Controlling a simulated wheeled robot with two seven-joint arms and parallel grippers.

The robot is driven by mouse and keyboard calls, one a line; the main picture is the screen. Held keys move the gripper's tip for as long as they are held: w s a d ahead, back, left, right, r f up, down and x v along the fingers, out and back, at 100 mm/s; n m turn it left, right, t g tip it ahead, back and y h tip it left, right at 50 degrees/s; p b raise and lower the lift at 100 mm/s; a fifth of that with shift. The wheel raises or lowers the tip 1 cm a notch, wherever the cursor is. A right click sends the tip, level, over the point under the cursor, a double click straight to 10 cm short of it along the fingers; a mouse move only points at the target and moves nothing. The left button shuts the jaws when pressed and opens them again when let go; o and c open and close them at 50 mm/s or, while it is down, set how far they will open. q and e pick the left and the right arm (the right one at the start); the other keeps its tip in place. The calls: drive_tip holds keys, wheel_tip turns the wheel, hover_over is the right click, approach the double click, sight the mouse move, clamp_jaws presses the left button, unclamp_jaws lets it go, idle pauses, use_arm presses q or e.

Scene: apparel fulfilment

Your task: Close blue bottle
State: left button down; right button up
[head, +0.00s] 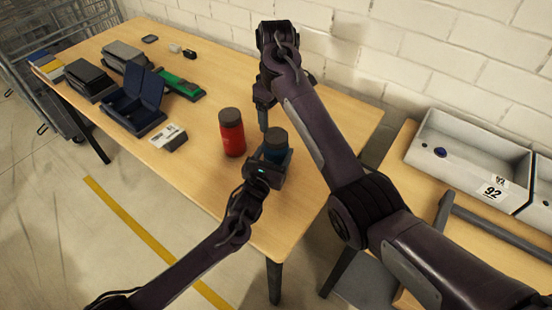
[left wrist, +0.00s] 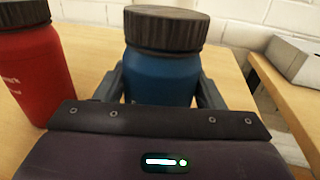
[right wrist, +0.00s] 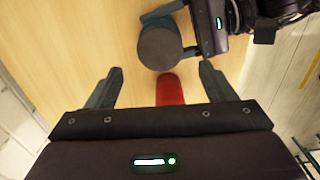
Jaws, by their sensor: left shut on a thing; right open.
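The blue bottle (left wrist: 160,78) stands upright on the table with a dark ribbed lid (left wrist: 166,28) on its top. In the head view the blue bottle (head: 276,150) is near the table's right front part. My left gripper (left wrist: 160,88) is shut on its body from the front. My right gripper (head: 263,122) is open and points down just behind and left of the bottle. Whether the lid is fully tight cannot be told.
A red bottle (head: 232,136) with a dark lid stands close to the left of the blue one. Several cases, including an open blue one (head: 135,102), lie farther left. A grey bin (head: 470,140) stands on a side table at right. A brick wall runs behind.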

sight(276, 135)
wheel_tip(276, 135, down, 7)
idle(0.3)
drive_tip(key=c, duration=1)
drive_tip(key=shift+m, duration=0.9)
drive_tip(key=o, duration=1.1)
drive_tip(key=shift+o, duration=0.2)
